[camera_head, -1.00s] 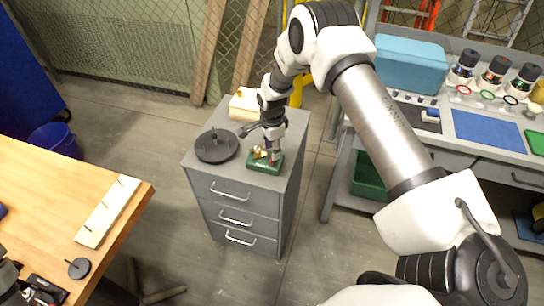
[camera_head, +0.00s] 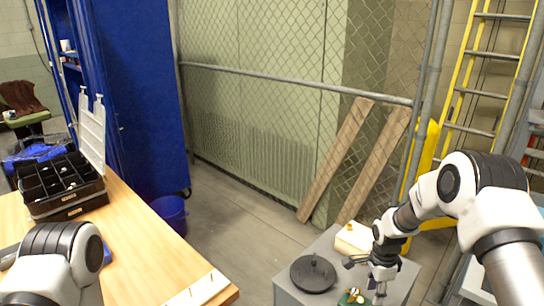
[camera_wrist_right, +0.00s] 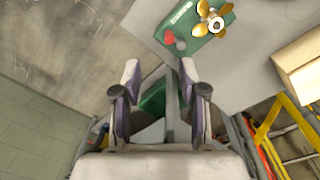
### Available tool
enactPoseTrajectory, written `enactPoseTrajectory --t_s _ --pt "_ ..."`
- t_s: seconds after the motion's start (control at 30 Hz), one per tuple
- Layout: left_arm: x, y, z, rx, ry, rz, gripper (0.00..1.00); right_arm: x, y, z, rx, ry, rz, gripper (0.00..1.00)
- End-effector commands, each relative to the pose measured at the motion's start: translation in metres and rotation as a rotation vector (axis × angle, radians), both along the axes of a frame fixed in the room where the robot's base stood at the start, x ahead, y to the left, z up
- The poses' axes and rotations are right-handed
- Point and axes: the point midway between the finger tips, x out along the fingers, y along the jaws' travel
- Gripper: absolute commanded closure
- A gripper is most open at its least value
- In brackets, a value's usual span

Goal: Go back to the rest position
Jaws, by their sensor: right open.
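My right gripper (camera_head: 380,282) hangs over the grey drawer cabinet (camera_head: 290,285), and its jaws are open in the right wrist view (camera_wrist_right: 160,72) with nothing between the tips. A green block with a small brass propeller (camera_head: 353,297) is beside it at the bottom edge of the head view. In the right wrist view the brass propeller (camera_wrist_right: 214,22) and green block (camera_wrist_right: 188,28) lie beyond the fingertips, apart from them. Part of my left arm shows at the lower left of the head view; its gripper is out of frame.
A black round plate with a peg (camera_head: 313,273) and a pale wooden block (camera_head: 353,239) sit on the cabinet. A wooden table (camera_head: 140,255) on the left holds a black compartment box (camera_head: 70,208). A blue bin (camera_head: 171,214) stands on the floor between; planks lean on the fence.

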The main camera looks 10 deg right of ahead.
Motion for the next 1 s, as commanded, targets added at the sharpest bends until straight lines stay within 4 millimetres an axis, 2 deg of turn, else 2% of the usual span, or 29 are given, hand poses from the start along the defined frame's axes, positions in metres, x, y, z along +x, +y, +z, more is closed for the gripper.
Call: enactPoseTrajectory --t_s 0.03,0.07,0.17,0.2,0.27,0.3,0.37,0.4,0.43,0.5,0.6,0.7,0.8,1.0 --pt "0.0 0.0 -0.007 0.0 0.0 0.0 0.58 -0.018 0.007 -0.026 -0.002 0.05 0.015 0.58" --pt "0.0 0.0 -0.009 0.0 0.0 0.0 0.58 -0.033 0.012 -0.038 -0.001 0.089 0.024 0.58" --pt "0.0 0.0 -0.016 0.0 0.0 0.0 0.58 -0.1 0.034 -0.087 0.015 0.22 0.058 0.58" --pt "0.0 0.0 -0.019 0.0 0.0 0.0 0.58 -0.131 0.045 -0.106 0.029 0.257 0.101 0.58" --pt "0.0 0.0 -0.023 0.0 0.0 0.0 0.58 -0.179 0.059 -0.131 0.06 0.296 0.201 0.58" --pt "0.0 0.0 -0.025 0.0 0.0 0.0 0.58 -0.212 0.069 -0.145 0.086 0.311 0.287 0.58" --pt "0.0 0.0 -0.029 0.0 0.0 0.0 0.58 -0.264 0.082 -0.159 0.13 0.317 0.456 0.58" --pt "0.0 0.0 -0.032 0.0 0.0 0.0 0.58 -0.3 0.089 -0.164 0.161 0.305 0.599 0.58" --pt "0.0 0.0 -0.033 0.0 0.0 0.0 0.58 -0.323 0.093 -0.163 0.178 0.284 0.72 0.58" --pt "0.0 0.0 -0.032 0.0 0.0 0.0 0.58 -0.353 0.097 -0.154 0.187 0.206 0.989 0.58" --pt "0.0 0.0 -0.031 0.0 0.0 0.0 0.58 -0.356 0.096 -0.139 0.134 0.081 1.308 0.58" --pt "0.0 0.0 -0.031 0.0 0.0 0.0 0.58 -0.333 0.094 -0.14 0.053 -0.013 1.52 0.58" --pt "0.0 0.0 -0.031 0.0 0.0 0.0 0.58 -0.328 0.094 -0.14 0.035 -0.032 1.609 0.58" --pt "0.0 0.0 -0.031 0.0 0.0 0.0 0.58 -0.328 0.094 -0.14 0.037 -0.031 1.618 0.58"
